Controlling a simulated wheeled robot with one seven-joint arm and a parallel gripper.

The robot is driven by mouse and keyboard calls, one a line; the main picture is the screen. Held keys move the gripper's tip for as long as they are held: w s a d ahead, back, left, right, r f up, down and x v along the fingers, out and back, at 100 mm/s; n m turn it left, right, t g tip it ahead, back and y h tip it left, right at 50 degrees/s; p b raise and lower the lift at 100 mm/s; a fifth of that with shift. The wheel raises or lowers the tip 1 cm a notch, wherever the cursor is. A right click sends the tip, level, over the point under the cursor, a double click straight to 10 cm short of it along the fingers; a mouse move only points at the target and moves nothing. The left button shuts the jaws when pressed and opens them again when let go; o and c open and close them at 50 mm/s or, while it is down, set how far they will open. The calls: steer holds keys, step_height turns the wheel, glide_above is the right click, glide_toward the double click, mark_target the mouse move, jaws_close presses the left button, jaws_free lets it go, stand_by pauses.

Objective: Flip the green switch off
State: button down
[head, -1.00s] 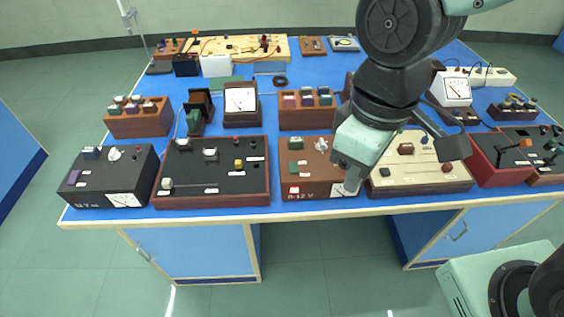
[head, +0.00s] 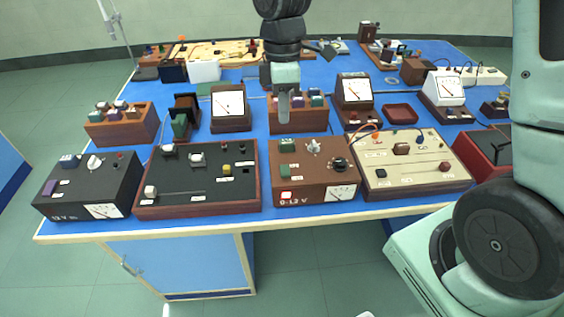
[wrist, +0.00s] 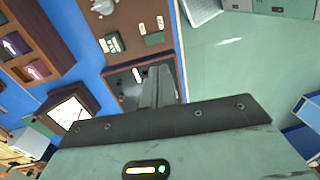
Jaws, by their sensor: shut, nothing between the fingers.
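The brown 0-12 V box (head: 315,192) sits at the front middle of the bench. A dark green switch (head: 287,145) is at its rear left and a second green part (head: 284,171) lies in front of it. I cannot tell the positions of their levers. The brown box also shows at the top of the wrist view (wrist: 128,15), with a green part (wrist: 154,38) on it. My gripper (head: 284,119) is shut and empty, pointing down, and in the head view it overlaps the rack behind the brown box. Its narrow fingers also show in the wrist view (wrist: 160,84).
A black panel in a red-brown frame (head: 245,198) stands left of the brown box and a cream panel (head: 430,182) right of it. Behind stand a wooden rack (head: 318,119) of coloured blocks and meters (head: 230,122). Gaps between the boxes are narrow.

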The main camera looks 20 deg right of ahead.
mark_target(285, 173)
steer(key=f, duration=0.4)
steer(key=s+f+p, duration=0.1)
steer(key=f, duration=0.4)
steer(key=s+f, duration=0.1)
steer(key=f, duration=0.4)
steer(key=shift+a+p, duration=0.25)
steer(key=shift+p, duration=0.1)
steer(key=shift+s+a+f+t+b, duration=0.15)
steer(key=shift+f+t+b, duration=0.25)
steer(key=shift+b, duration=0.55)
steer(key=shift+r, duration=0.2)
steer(key=shift+p, duration=0.3)
